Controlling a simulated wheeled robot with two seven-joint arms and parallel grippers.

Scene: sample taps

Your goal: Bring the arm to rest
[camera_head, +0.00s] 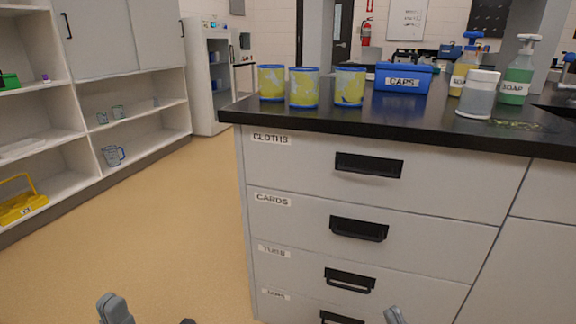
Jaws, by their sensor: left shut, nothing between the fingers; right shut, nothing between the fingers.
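My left gripper (115,309) shows as a grey tip at the bottom edge, left of the drawer unit and over the tan floor. It is shut and holds nothing. My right gripper (396,315) shows as a small grey tip at the bottom edge, in front of the lowest drawers. It is also shut and empty. Both are low and apart from the counter, and the rest of each arm is cut off by the frame's bottom edge.
A dark countertop (440,128) tops closed drawers (370,205). On it stand yellow tins (304,90), a blue CAPS box (402,78), a white-lidded jar (478,97) and soap bottles (517,75). Shelves (60,145) line the left. The floor (165,210) between is clear.

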